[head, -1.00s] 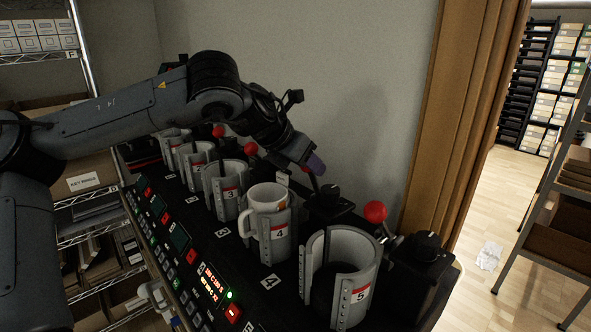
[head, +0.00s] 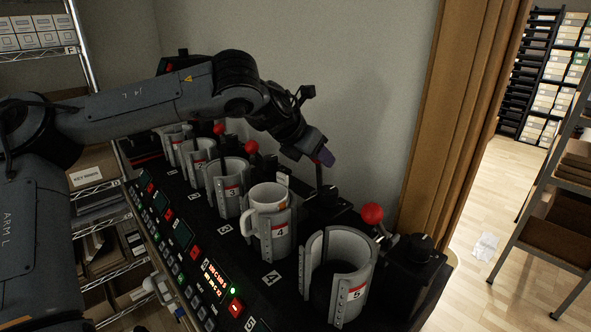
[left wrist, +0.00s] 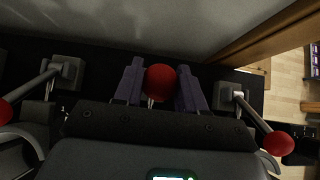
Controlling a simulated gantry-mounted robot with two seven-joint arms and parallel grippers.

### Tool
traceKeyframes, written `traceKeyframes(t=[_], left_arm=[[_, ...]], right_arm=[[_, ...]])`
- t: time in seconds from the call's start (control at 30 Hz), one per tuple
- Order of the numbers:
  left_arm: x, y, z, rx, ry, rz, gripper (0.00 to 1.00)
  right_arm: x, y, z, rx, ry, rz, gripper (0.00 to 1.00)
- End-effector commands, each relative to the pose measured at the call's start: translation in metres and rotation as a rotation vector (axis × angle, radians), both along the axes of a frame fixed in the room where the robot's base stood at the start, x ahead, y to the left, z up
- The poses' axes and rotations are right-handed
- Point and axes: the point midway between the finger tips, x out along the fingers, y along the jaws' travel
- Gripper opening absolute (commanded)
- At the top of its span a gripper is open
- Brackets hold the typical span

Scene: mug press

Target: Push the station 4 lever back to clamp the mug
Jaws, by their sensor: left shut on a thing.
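The white mug (head: 268,196) stands upright in the grey station 4 press (head: 277,242), its handle sticking out at the left. The station 4 lever (head: 319,176) rises behind the mug, its shaft near upright. My left gripper (head: 322,157) is at the top of this lever and hides its knob in the head view. In the left wrist view the red knob (left wrist: 160,82) sits between the two purple fingers of my left gripper (left wrist: 160,88), which are shut on it. My right gripper is not in view.
The empty station 5 press (head: 338,275) stands in front to the right, with its red lever knob (head: 372,213). The station 3 press (head: 229,187) and its red knob (head: 251,147) are on the other side. A wall (head: 370,80) rises close behind the levers.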

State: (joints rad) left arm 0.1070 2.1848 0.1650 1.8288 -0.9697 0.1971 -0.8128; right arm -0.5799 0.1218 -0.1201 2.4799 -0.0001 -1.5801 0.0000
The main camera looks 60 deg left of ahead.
Motion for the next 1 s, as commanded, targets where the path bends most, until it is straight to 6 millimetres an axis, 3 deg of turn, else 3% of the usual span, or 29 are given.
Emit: traceKeyframes(t=[0.6, 1.0], left_arm=[[0.026, 0.005, 0.002, 0.001, -0.001, -0.001, 0.26], [0.031, 0.006, 0.002, 0.001, -0.004, 0.0, 0.26]], right_arm=[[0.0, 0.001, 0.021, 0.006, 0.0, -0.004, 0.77], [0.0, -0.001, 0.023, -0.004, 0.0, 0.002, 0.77]])
